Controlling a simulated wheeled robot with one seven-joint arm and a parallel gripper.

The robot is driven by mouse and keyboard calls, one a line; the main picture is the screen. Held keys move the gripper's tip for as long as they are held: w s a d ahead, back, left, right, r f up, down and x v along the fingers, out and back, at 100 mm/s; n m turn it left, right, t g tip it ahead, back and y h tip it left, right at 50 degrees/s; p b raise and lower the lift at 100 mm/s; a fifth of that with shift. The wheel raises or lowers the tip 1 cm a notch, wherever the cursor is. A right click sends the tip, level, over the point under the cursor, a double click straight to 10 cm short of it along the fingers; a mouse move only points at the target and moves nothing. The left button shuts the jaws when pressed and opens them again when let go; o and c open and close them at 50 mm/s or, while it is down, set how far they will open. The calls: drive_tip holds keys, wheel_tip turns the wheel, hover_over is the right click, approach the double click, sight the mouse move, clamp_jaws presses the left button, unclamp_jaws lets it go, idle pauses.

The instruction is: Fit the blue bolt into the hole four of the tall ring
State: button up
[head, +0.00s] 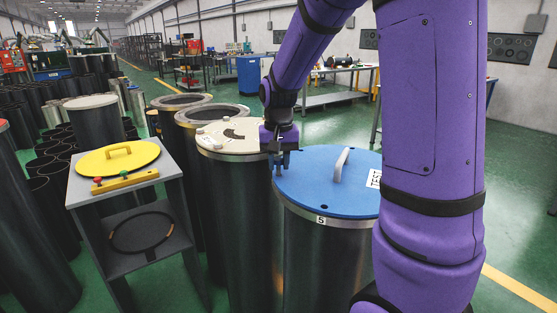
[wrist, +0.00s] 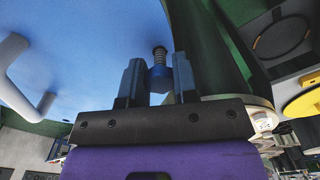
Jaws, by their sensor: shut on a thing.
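My gripper (head: 281,168) is at the left edge of the blue lid (head: 325,185), pointing down. In the wrist view its fingers (wrist: 158,80) are shut on the blue bolt (wrist: 159,76), whose threaded shank points away from the gripper toward the lid's edge. Whether the shank is in a hole or just above the lid, I cannot tell. The blue lid has a pale handle (head: 342,162) and covers a dark cylinder with a metal flange marked 5 (head: 321,220). A small dark hole shows near the lid's front edge. I cannot make out a hole numbered four.
A cream-lidded cylinder (head: 225,133) stands close left of the blue-lidded one. Two open-topped cylinders (head: 212,110) are behind it. A grey stand (head: 90,196) holds a yellow lid (head: 118,160) and a yellow strip (head: 125,182) with coloured bolts. Open floor lies behind right.

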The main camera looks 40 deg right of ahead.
drive_tip(key=shift+f, duration=1.05)
idle(0.4)
drive_tip(key=shift+r, duration=0.45)
idle(2.6)
drive_tip(key=shift+r, duration=3.4)
